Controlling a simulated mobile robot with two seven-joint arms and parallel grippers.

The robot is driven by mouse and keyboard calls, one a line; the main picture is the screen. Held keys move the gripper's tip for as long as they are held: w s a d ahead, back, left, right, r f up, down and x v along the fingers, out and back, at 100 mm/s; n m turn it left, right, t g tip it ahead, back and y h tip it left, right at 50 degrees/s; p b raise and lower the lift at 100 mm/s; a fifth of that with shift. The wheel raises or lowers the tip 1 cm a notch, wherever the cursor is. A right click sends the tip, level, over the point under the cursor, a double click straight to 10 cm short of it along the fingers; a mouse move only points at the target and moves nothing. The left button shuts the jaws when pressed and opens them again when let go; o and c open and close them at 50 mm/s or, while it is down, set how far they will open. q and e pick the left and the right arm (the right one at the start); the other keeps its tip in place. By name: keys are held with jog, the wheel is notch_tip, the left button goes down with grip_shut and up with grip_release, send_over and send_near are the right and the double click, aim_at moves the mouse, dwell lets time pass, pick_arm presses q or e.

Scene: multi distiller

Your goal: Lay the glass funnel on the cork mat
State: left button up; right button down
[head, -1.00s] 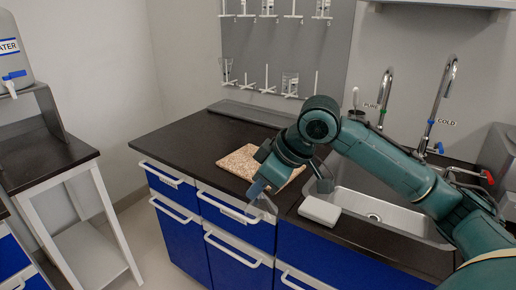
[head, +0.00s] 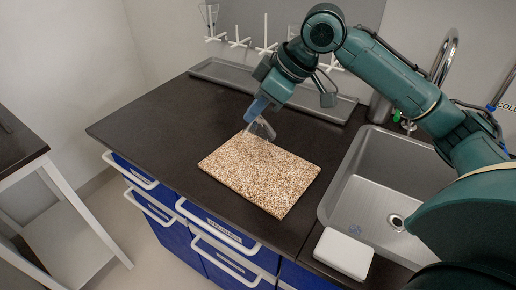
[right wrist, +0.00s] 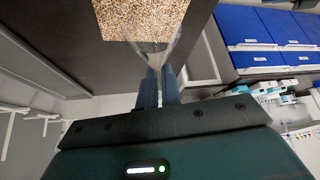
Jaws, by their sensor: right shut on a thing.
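The cork mat (head: 262,176) lies flat on the dark counter, a speckled tan square with its top bare apart from the far corner. My right gripper (head: 258,110) is above the mat's far edge, pointing down, shut on the clear glass funnel (head: 263,129). In the right wrist view the fingers (right wrist: 159,82) grip the funnel's narrow end, and its flared cone (right wrist: 153,50) spreads toward the cork mat (right wrist: 130,8). I cannot tell whether the funnel touches the mat. My left gripper is not in view.
A steel sink (head: 370,190) is right of the mat, with a white box (head: 343,253) at its front left. A grey tray (head: 222,77) runs along the back, below a peg rack (head: 238,40). The counter (head: 150,125) left of the mat is clear.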

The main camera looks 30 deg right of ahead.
aim_at(263, 124)
jog(key=shift+w+d+f, duration=0.1)
jog(key=shift+w+f, duration=0.1)
jog(key=shift+f, duration=0.05)
notch_tip(263, 124, down, 5)
jog(key=shift+s+f+b, duration=0.1)
jog(key=shift+f+b, duration=0.05)
jog(key=shift+b, duration=0.45)
jog(key=shift+f, duration=0.6)
notch_tip(263, 124, down, 2)
jog(key=shift+f+b, duration=0.25)
jog(key=shift+b, duration=0.1)
jog(key=shift+f, duration=0.25)
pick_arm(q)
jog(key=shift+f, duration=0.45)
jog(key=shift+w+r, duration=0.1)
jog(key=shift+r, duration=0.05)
pick_arm(e)
jog(key=c, duration=1.6)
grip_release()
